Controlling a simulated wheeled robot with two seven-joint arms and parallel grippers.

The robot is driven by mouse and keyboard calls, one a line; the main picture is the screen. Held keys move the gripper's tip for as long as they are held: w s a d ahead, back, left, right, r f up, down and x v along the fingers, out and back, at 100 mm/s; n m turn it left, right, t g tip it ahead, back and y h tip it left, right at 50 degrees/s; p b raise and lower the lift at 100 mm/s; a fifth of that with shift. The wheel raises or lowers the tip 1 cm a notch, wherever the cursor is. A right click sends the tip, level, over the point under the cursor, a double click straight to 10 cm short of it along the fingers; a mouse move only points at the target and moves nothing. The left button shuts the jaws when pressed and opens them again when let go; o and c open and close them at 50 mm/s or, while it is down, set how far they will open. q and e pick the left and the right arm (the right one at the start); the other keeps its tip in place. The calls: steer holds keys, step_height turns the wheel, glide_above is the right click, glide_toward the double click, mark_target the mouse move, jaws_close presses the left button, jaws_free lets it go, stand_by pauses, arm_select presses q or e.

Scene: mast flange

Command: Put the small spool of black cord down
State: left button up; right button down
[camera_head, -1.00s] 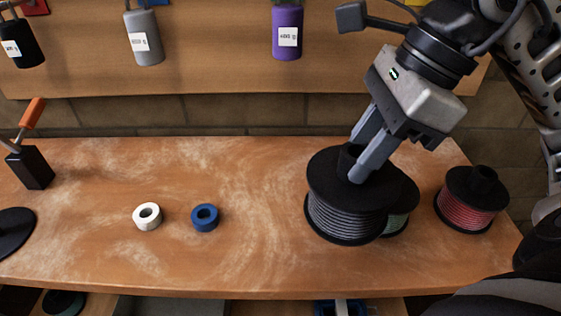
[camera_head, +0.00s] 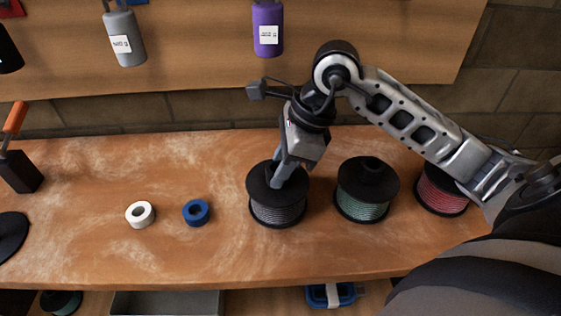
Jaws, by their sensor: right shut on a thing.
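The small spool of black cord (camera_head: 278,212) has black flanges, and its cord looks dark grey. It stands about upright at the middle of the wooden bench (camera_head: 240,258), left of the green spool. My right gripper (camera_head: 280,178) comes down from above and is shut on the spool's hub; the fingers hide part of the hub. The spool's lower flange looks to be at or very close to the bench top; I cannot tell whether it touches. My left gripper is not in view.
A green-cord spool (camera_head: 363,207) stands just right, and a red-cord spool (camera_head: 441,199) stands farther right, under my arm. A blue tape roll (camera_head: 196,213) and a white tape roll (camera_head: 140,214) lie left. A black block with an orange handle (camera_head: 20,172) stands far left.

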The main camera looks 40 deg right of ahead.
steer(key=shift+f, duration=0.2)
steer(key=c, duration=1.1)
jaws_free()
steer(key=shift+r, duration=0.1)
steer(key=v, duration=1.2)
steer(key=shift+s+r+b, duration=0.1)
steer(key=shift+b, duration=0.2)
